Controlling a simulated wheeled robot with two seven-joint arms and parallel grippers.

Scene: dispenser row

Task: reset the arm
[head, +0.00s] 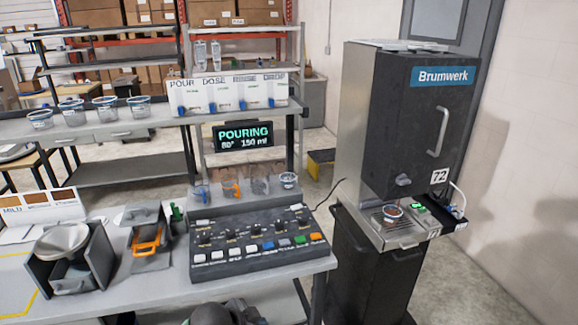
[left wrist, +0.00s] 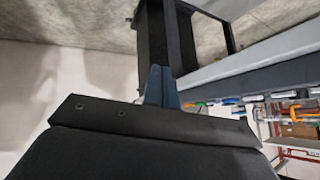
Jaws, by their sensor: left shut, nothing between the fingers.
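My left gripper (left wrist: 161,84) shows in the left wrist view as two blue-grey fingers held together, with nothing between them. Behind its fingers are a black post and a pale floor; it appears clear of the table edge. In the head view only dark rounded parts of my own body show at the bottom edge, and no gripper can be made out there. My right gripper is in neither view.
A control panel (head: 258,247) with knobs and coloured buttons sits on the grey table (head: 150,295). A display (head: 242,136) reads POURING. The black Brumwerk machine (head: 412,130) stands at right, with a cup (head: 392,213) on its tray. Several cups line the shelf.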

